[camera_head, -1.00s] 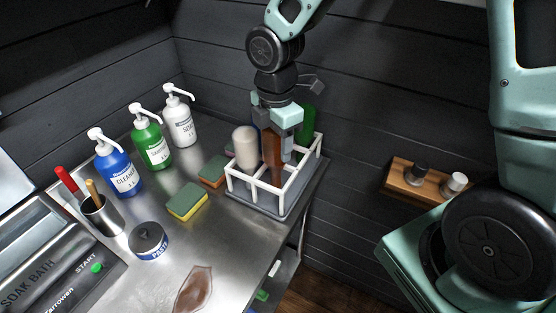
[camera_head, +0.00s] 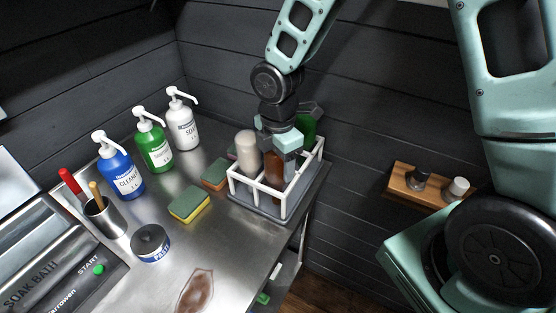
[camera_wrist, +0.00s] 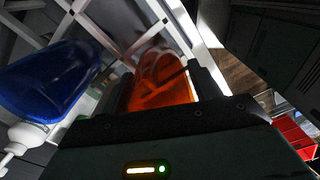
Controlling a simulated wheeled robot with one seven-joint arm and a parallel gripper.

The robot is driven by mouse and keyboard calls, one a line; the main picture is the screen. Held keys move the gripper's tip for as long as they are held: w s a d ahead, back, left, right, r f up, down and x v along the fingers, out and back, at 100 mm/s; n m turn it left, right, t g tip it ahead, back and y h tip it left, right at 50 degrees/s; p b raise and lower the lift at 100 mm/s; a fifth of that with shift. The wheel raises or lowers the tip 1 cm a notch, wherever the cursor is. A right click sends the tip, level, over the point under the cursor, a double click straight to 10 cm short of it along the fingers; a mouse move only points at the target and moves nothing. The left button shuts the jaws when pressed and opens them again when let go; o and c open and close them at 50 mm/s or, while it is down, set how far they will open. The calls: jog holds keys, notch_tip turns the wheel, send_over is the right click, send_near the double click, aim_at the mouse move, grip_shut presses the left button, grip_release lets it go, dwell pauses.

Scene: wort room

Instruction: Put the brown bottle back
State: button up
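The brown bottle (camera_head: 274,172) is upright in the front part of the white divided rack (camera_head: 258,187), its upper part hidden by my gripper (camera_head: 285,150). In the wrist view the bottle shows as orange-brown glass (camera_wrist: 162,78) between my two fingers (camera_wrist: 162,88), and the fingers are closed about it. The rack's white bars (camera_wrist: 120,45) show beyond it. I cannot tell whether the bottle's base touches the rack's floor.
A cream bottle (camera_head: 248,152) and a green bottle (camera_head: 306,130) stand in the rack beside my gripper. A blue bottle (camera_wrist: 45,78) is close by on the left in the wrist view. Sponges (camera_head: 189,204), pump bottles (camera_head: 122,172) and a paste tub (camera_head: 150,244) stand left of the rack.

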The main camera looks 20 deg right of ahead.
notch_tip(320, 180, up, 12)
jog(key=shift+f+b, duration=0.1)
jog(key=shift+b, duration=0.2)
jog(key=s+a+m, duration=0.3)
jog(key=s+m, duration=0.3)
jog(key=s, duration=0.4)
jog(key=s+a+m, duration=0.3)
jog(key=s+m, duration=0.3)
jog(key=s, duration=0.4)
jog(key=shift+a+y, duration=0.25)
jog(key=shift+y, duration=0.05)
jog(key=shift+f, duration=0.1)
notch_tip(320, 180, down, 4)
jog(key=b, duration=0.3)
jog(key=shift+r, duration=0.25)
